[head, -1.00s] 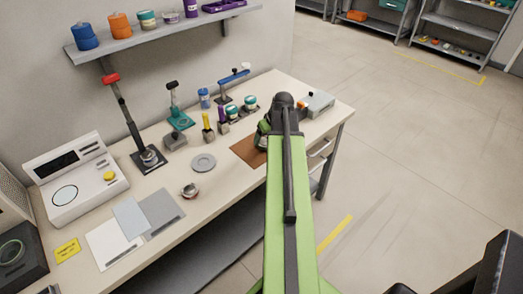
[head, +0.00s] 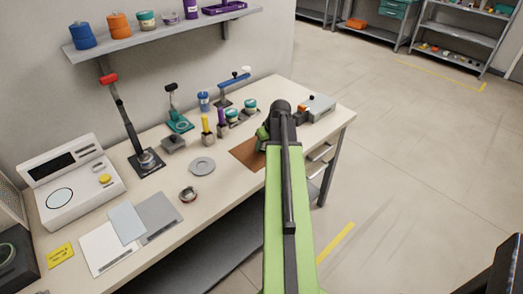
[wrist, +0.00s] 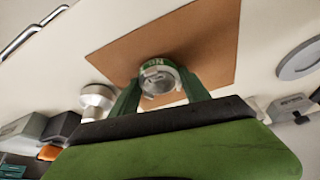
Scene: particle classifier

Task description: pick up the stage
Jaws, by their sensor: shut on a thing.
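In the wrist view, a small round silver piece with a green and white band (wrist: 158,76) sits between the two green fingers of my gripper (wrist: 162,92). I take it to be the stage. My gripper is shut on it, over the brown mat (wrist: 208,38). I cannot tell whether its underside touches the mat. In the head view, my gripper (head: 264,133) is at the right part of the bench, by the brown mat (head: 244,152). My arm hides the held piece there.
Bottles and jars (head: 249,106) stand behind. A grey box (head: 319,106) is at the right end. The front of the bench (head: 215,205) has free room.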

